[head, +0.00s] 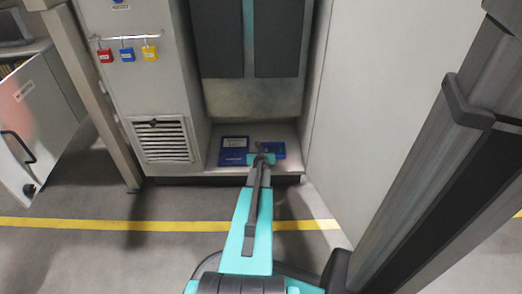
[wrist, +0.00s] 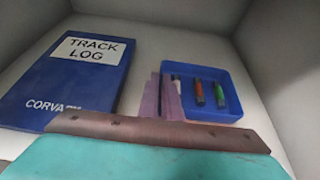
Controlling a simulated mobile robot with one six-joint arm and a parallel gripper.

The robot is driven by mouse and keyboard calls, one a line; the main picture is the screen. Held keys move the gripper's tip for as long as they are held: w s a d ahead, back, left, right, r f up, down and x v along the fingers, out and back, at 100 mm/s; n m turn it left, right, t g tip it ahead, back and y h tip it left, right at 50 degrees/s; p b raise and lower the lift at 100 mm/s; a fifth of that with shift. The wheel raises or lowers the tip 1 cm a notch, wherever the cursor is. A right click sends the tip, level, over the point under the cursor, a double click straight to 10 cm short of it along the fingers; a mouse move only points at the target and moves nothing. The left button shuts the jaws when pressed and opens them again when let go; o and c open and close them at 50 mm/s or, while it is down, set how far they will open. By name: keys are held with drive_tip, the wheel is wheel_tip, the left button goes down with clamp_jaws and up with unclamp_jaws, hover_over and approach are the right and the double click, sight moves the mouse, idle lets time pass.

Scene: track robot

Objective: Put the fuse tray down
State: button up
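The fuse tray (wrist: 238,85) is a small open blue box with several coloured fuses in it, right of centre in the wrist view. In the head view the tray (head: 279,151) shows just right of my gripper (head: 264,148), low in the cabinet bay. In the wrist view my gripper's fingers (wrist: 167,97) are close together at the tray's left wall and look shut on it. The tray is level and at or very near the bay floor; I cannot tell whether it touches. The gripper hides the tray's near left corner.
A blue track log book (wrist: 72,75) lies flat left of the tray; it also shows in the head view (head: 233,156). Bay walls stand close on both sides. A vent (head: 163,139) and padlocks (head: 127,54) are on the left panel. A yellow line (head: 90,224) crosses the floor.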

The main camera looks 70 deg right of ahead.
drive_tip(key=o, duration=0.3)
drive_tip(key=shift+r, duration=0.2)
drive_tip(key=shift+v, duration=5.95)
